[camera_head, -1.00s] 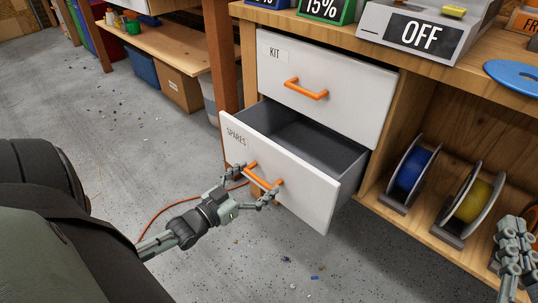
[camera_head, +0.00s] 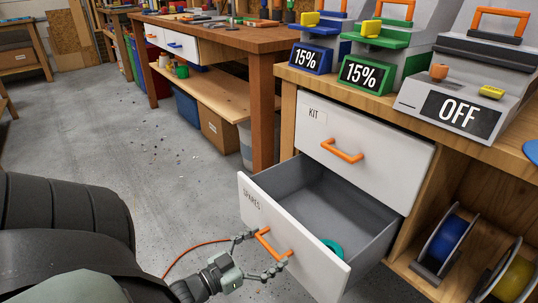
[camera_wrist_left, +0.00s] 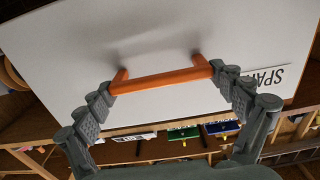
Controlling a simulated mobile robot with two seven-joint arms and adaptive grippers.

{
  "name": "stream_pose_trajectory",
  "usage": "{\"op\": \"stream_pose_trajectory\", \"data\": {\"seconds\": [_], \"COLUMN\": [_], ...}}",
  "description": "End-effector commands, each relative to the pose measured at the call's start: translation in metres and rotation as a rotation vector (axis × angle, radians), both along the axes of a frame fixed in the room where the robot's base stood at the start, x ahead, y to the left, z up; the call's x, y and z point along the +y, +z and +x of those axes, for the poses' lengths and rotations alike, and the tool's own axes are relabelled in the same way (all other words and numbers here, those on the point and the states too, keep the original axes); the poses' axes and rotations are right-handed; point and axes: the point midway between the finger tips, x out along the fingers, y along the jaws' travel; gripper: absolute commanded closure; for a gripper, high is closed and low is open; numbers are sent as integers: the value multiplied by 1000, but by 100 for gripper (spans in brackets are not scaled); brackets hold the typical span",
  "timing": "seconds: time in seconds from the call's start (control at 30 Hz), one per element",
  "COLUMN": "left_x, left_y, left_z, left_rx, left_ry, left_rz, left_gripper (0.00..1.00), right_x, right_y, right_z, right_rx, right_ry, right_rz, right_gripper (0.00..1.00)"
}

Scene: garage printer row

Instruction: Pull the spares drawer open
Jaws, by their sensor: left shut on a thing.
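The spares drawer (camera_head: 258,222) is the lower white drawer, labelled SPARES. It stands well out of the cabinet, and its grey inside shows. Its orange handle (camera_head: 273,244) is on the front; the handle also shows in the left wrist view (camera_wrist_left: 165,82), against the white drawer front (camera_wrist_left: 170,40). My left gripper (camera_head: 266,251) is shut on this handle, with a finger at each end of it in the left wrist view (camera_wrist_left: 163,84). A teal ring-shaped thing (camera_head: 333,248) lies in the drawer, partly hidden by the front panel. My right gripper is out of view.
The KIT drawer (camera_head: 385,150) above is shut. The bench top (camera_head: 345,99) bears grey machines with signs reading 15% and OFF (camera_head: 458,110). Blue (camera_head: 447,237) and yellow (camera_head: 513,280) spools stand on the shelf at right. The grey floor (camera_head: 150,165) at left is open.

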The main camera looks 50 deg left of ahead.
Motion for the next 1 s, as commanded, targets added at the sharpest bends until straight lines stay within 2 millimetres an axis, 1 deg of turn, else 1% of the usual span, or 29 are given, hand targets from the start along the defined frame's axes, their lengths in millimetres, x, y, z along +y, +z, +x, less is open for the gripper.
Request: {"op": "stream_pose_trajectory", "data": {"seconds": [0.1, 0.13, 0.17, 0.47, 0.57, 0.67, 1.0], "left_x": [-1, -1, -1, 0, 0, 1, 6], "left_y": [1, 1, 1, 0, 0, -1, -1], "left_z": [0, 0, 0, 0, -4, -15, -86], "left_rx": [-2, -2, -2, -1, 1, 4, 4], "left_ry": [-1, -1, -1, 0, 0, 1, 0], "left_rz": [-2, -2, -2, -1, -1, -2, -2], "left_gripper": [57, 5, 1, 0, 0, 0, 0], "right_x": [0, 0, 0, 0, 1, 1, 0], "right_y": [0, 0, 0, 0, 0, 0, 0], "right_z": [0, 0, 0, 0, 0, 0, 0], "right_rx": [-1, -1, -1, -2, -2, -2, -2], "right_ry": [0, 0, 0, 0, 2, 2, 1], "right_rz": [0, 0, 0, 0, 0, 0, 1], "right_gripper": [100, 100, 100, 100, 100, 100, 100]}}
